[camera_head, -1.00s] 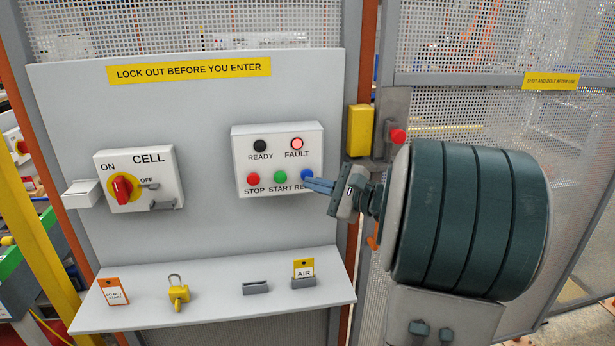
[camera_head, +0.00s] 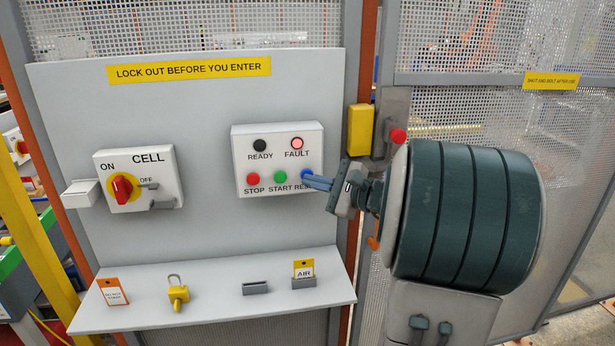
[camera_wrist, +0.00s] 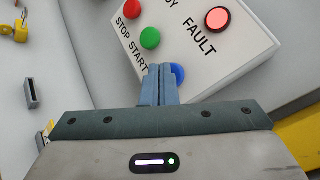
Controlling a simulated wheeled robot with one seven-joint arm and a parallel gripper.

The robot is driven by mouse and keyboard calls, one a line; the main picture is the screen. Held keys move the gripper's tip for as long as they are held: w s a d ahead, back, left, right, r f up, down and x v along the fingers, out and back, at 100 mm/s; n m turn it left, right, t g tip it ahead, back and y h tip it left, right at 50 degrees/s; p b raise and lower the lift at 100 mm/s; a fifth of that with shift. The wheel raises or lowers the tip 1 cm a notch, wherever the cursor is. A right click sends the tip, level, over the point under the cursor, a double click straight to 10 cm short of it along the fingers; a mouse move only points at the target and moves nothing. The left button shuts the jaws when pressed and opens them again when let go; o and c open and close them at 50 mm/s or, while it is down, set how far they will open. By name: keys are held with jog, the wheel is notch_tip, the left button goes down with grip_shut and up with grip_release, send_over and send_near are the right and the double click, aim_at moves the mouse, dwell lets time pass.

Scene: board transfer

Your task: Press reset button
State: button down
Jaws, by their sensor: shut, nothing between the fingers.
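The white control box (camera_head: 277,160) on the grey panel carries a red STOP button (camera_head: 253,179), a green START button (camera_head: 280,177) and a blue reset button (camera_head: 306,174). The reset label is partly hidden by my gripper (camera_head: 308,182). The FAULT lamp (camera_head: 297,143) looks lit pink-red and the READY lamp (camera_head: 260,145) is dark. My gripper is shut and empty, its blue fingertips at the reset button. In the wrist view the blue button (camera_wrist: 178,73) shows just beside and behind the fingertips (camera_wrist: 159,70); I cannot tell whether they touch.
Left of the box is the CELL switch (camera_head: 123,187) with its red handle. A shelf (camera_head: 215,308) below holds a yellow padlock (camera_head: 178,293), an orange-edged tag (camera_head: 112,291) and a yellow AIR tag (camera_head: 303,268). A yellow block (camera_head: 359,130) is mounted right of the panel.

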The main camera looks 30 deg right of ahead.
jog(key=shift+w, duration=0.25)
jog(key=shift+s, duration=0.1)
dwell(0.5)
jog(key=shift+s+a+b, duration=0.2)
jog(key=shift+s+b, duration=0.15)
jog(key=shift+s, duration=0.35)
jog(key=shift+s, duration=0.1)
jog(key=s, duration=0.2)
jog(key=s+a+b, duration=0.1)
jog(key=s, duration=0.1)
jog(key=shift+s+a, duration=0.2)
jog(key=shift+s, duration=0.1)
jog(key=shift+a, duration=0.1)
dwell(0.5)
